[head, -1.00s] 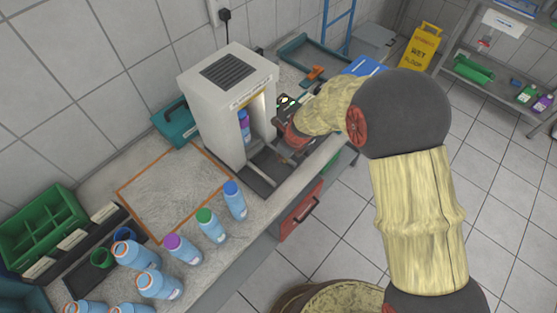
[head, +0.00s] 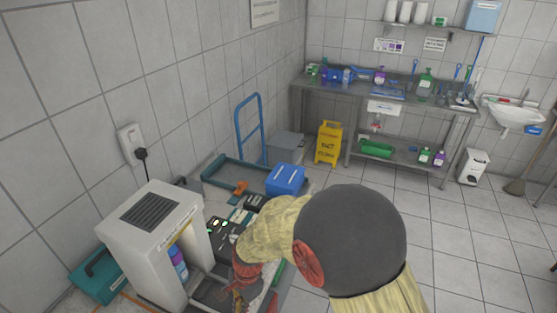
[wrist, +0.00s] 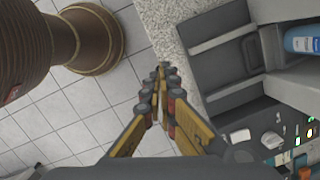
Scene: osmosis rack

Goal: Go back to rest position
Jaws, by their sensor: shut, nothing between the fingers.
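My gripper (wrist: 163,85) is in the wrist view with its two fingers drawn together at the tips and nothing between them. It points down past the edge of the speckled counter (wrist: 165,42), over the tiled floor. In the head view my bent arm hides most of the gripper, beside the white machine (head: 150,213). The machine's open bay holds a blue bottle with a purple cap (head: 178,262). In the wrist view a blue bottle (wrist: 302,40) lies in the bay at the right, apart from my fingers.
A control panel with lit buttons (head: 217,228) is close to my arm. A blue box (head: 286,179) and a teal tray (head: 222,176) are behind it. A yellow wet-floor sign (head: 329,143) and a steel shelf (head: 385,98) stand further back.

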